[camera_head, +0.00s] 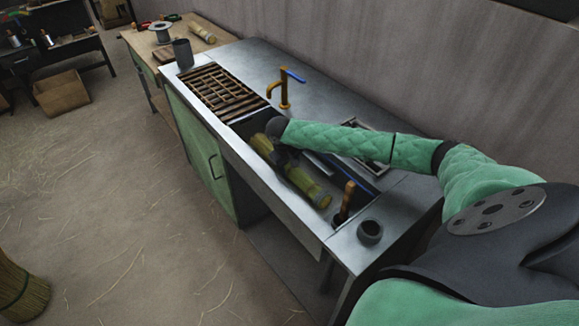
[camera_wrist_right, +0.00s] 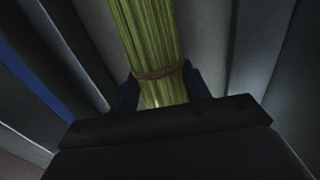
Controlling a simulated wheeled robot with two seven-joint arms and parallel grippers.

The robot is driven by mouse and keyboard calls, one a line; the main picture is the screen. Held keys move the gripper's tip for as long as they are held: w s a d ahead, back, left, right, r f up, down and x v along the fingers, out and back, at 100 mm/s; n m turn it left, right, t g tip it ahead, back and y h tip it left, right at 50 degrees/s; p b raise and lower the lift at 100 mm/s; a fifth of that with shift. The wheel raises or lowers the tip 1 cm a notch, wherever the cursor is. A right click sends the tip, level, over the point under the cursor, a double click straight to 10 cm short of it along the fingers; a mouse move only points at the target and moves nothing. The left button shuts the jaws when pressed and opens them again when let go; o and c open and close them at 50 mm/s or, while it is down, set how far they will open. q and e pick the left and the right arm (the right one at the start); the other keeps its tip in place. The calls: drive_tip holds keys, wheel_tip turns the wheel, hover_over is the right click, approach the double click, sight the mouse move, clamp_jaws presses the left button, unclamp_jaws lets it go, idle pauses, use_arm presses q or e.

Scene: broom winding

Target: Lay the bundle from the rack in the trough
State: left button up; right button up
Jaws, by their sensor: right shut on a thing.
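The bundle (camera_head: 306,184) is a long yellow-green sheaf of straw with bound ends. It lies lengthwise at the trough (camera_head: 322,233) in the metal counter, and I cannot tell whether it touches the bottom. My right gripper (camera_head: 284,157) is shut around its middle from above. In the right wrist view, the bundle (camera_wrist_right: 148,40) runs between the fingers, with a brown tie (camera_wrist_right: 158,73) near them. The slatted wooden rack (camera_head: 215,88) on the counter, left of the trough, holds no bundle that I can see. My left gripper is not in view.
An amber tap (camera_head: 284,92) with a blue lever stands behind the trough. A dark cup (camera_head: 370,231) and a wooden-handled tool (camera_head: 345,198) are at the counter's near end. A grey canister (camera_head: 183,53) stands beyond the rack. The floor at left is mostly clear.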

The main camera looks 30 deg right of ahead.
drive_tip(key=o, duration=1.1)
drive_tip(key=shift+r, duration=0.3)
drive_tip(key=r, duration=0.2)
drive_tip(key=a+r+b, duration=0.1)
drive_tip(key=r, duration=0.2)
drive_tip(key=shift+a+r, duration=0.15)
drive_tip(key=shift+r, duration=0.2)
use_arm(q)
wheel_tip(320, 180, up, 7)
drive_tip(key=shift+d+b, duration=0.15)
drive_tip(key=shift+b, duration=0.15)
use_arm(e)
drive_tip(key=shift+a+r, duration=0.1)
drive_tip(key=shift+r, duration=0.6)
